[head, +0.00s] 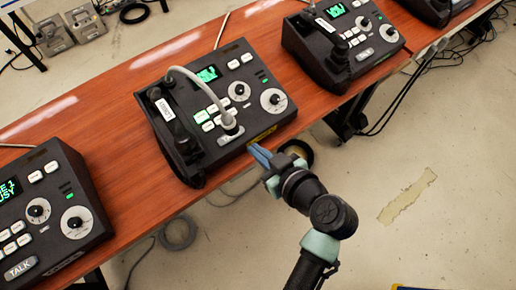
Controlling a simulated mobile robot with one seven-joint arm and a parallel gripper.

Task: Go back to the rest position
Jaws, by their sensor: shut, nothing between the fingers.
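My gripper (260,155) is shut and empty, with its blue fingers just off the front edge of the middle paging phone (243,92). I cannot tell whether the fingertips touch the phone or the table edge. The middle phone has a black handset (171,120) lying in its cradle on the left, a lit green screen, white buttons, two round dials and a pale gooseneck microphone (200,87). My arm reaches up from the bottom of the head view, over the floor in front of the table.
The phone stands on a long reddish wooden table (110,110). Another paging phone (45,215) is at the left and another (345,40) at the right. Cables (178,235) hang and lie below the table. The floor (420,180) at the right is mostly clear.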

